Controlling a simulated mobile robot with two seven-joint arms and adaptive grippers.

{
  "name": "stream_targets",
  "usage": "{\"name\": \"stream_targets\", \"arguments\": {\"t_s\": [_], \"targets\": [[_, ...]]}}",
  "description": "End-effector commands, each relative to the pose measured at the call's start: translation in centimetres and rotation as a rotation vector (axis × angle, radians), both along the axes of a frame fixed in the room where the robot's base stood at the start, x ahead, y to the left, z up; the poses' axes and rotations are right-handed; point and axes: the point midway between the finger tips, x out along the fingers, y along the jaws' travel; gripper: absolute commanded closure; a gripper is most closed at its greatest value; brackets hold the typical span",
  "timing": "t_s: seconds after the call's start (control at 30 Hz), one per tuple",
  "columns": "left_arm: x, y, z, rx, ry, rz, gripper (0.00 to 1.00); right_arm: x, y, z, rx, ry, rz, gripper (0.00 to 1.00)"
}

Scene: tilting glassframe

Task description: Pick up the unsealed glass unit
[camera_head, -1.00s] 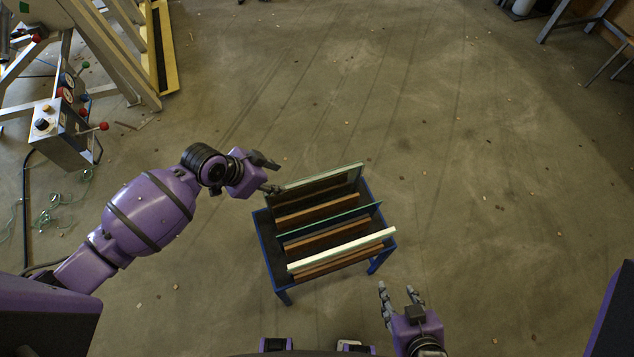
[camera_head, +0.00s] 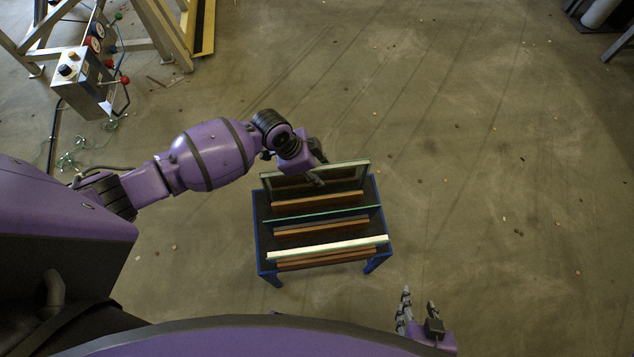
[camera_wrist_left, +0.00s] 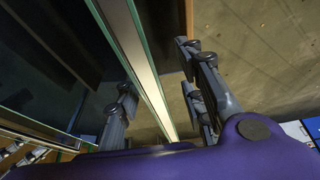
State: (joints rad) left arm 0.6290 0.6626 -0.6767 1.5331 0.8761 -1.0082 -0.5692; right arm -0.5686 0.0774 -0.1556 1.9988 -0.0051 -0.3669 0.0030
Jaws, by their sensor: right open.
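The glass unit (camera_head: 347,174) at the back of the rack shows two greenish panes with a pale strip between them. It looks like the unsealed unit and stands upright, slightly tilted. In the left wrist view, its edge (camera_wrist_left: 138,55) runs between my left fingers. My left gripper (camera_head: 317,165) is open at the unit's top edge, with fingers on both sides and a visible gap on the right side. My right gripper (camera_head: 418,306) is open and empty, in front of the rack at its right.
The blue-framed rack (camera_head: 262,240) also holds a single thin pane (camera_head: 325,214) in the middle and a white-edged unit (camera_head: 330,247) at the front, among wooden bars. A control box (camera_head: 82,82) stands at upper left.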

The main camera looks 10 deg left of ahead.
Motion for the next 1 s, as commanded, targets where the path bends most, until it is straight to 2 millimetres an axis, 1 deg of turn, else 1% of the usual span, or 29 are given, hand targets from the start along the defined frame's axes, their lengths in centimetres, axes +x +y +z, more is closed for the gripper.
{"name": "stream_targets", "arguments": {"t_s": [0.2,0.3,0.57,0.83,1.0], "targets": [[0.2,-1.3,-3.1,-0.002,0.0,0.001,0.64,-0.1,0.0,-0.1,-0.001,0.001,0.001,0.59],[0.3,-1.6,-3.9,0.0,0.0,0.001,0.64,-0.1,0.0,-0.2,-0.001,0.003,0.001,0.59],[0.4,-1.7,-4.1,0.0,-0.002,0.001,0.64,0.0,0.0,-0.2,-0.001,0.001,0.001,0.59],[0.4,-1.7,-4.1,0.0,-0.002,0.002,0.99,0.0,0.0,-0.2,-0.001,0.001,0.001,0.59],[0.4,-1.7,-4.1,0.0,-0.002,0.002,1.0,0.0,0.0,-0.2,-0.001,0.001,0.001,0.59]]}}
